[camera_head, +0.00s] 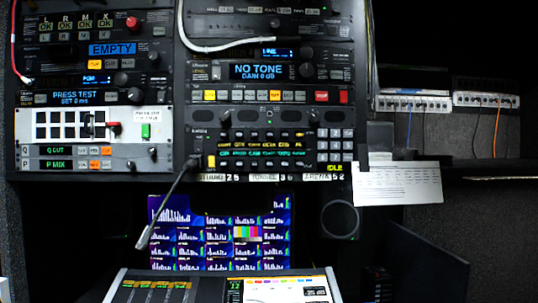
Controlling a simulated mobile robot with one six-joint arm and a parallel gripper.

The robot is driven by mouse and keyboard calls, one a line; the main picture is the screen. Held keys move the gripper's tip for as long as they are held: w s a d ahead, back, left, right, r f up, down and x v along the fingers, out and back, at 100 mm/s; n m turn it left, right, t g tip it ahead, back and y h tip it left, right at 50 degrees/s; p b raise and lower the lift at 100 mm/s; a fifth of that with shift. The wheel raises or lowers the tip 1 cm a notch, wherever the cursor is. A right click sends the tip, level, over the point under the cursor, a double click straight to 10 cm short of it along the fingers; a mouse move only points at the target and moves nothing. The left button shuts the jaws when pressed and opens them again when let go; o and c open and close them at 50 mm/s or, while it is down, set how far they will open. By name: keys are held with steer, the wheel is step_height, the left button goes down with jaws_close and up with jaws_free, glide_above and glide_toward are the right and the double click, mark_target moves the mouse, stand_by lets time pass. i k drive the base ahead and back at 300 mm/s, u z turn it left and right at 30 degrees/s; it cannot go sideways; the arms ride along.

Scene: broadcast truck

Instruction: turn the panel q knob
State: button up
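My gripper is not in view, and nothing visible touches the knobs.
Monitors (190,240) and a sloped console (215,285) stand below. A white paper (398,184) hangs at right.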

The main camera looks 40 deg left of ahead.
mark_target(152, 150)
steer(key=u, duration=3.25)
steer(key=i, duration=1)
steer(key=z, duration=0.1)
